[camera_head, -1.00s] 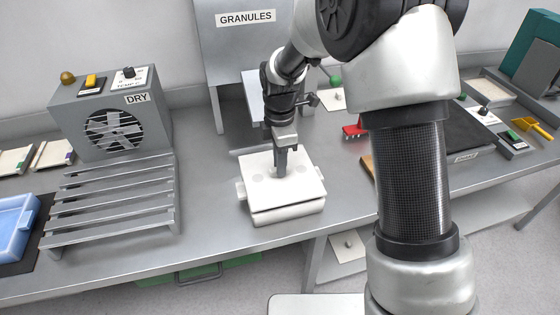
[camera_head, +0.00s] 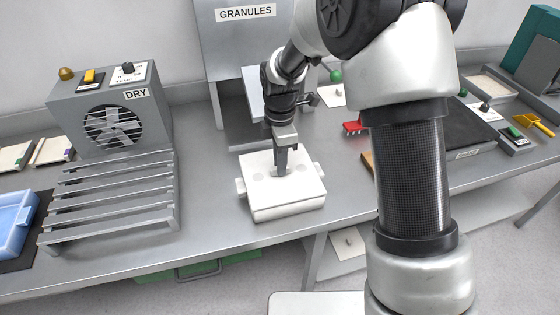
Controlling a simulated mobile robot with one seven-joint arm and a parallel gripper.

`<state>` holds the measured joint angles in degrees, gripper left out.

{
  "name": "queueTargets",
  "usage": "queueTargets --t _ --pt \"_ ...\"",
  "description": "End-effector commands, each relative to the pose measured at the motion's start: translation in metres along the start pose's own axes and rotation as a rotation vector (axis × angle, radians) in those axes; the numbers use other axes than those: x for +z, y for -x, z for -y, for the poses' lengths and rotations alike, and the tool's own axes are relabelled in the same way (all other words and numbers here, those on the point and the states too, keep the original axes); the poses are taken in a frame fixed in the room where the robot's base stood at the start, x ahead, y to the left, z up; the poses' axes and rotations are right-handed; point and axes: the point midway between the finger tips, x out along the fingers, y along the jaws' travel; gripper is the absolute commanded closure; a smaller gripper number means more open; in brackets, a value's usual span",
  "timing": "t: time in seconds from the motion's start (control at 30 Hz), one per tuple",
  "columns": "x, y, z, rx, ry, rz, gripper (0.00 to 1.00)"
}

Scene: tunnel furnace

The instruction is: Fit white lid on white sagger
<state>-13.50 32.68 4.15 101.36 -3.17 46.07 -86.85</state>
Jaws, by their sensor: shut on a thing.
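The white lid (camera_head: 290,188) is a square flat plate with faint round marks on top. It lies over the white sagger (camera_head: 288,212), a square box with side tabs at left and right, on the steel bench. I see no clear gap along the front edge between lid and sagger. Whether the lid is fully seated all round cannot be told. My gripper (camera_head: 282,171) points down at the lid's middle and is shut on it. The gripped part is hidden by the fingers.
A slatted grey rack (camera_head: 110,205) and a DRY fan unit (camera_head: 112,115) stand left of the sagger. The GRANULES hopper (camera_head: 245,50) is behind it. A red item (camera_head: 353,127) lies to the right. Bare bench (camera_head: 205,200) separates rack and sagger.

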Motion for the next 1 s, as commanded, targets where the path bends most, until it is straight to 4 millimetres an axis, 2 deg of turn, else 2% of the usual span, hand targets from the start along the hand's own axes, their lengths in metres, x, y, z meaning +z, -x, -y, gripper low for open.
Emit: queueTargets --t 0.33,0.37,0.47,0.5,0.8,0.87,1.0 --pt "0.0 -0.004 -0.001 0.002 0.0 0.0 1.0" --pt "0.0 -0.004 -0.001 0.002 0.0 0.0 0.83" --pt "0.0 -0.004 0.0 0.001 0.0 0.0 0.66" --pt "0.0 -0.004 0.0 0.001 0.0 0.0 0.64" --pt "0.0 -0.003 0.0 0.0 0.0 0.0 0.64" --pt "0.0 0.002 -0.001 0.002 0.0 0.0 0.64" --pt "0.0 0.024 -0.001 0.005 -0.001 0.0 0.64"
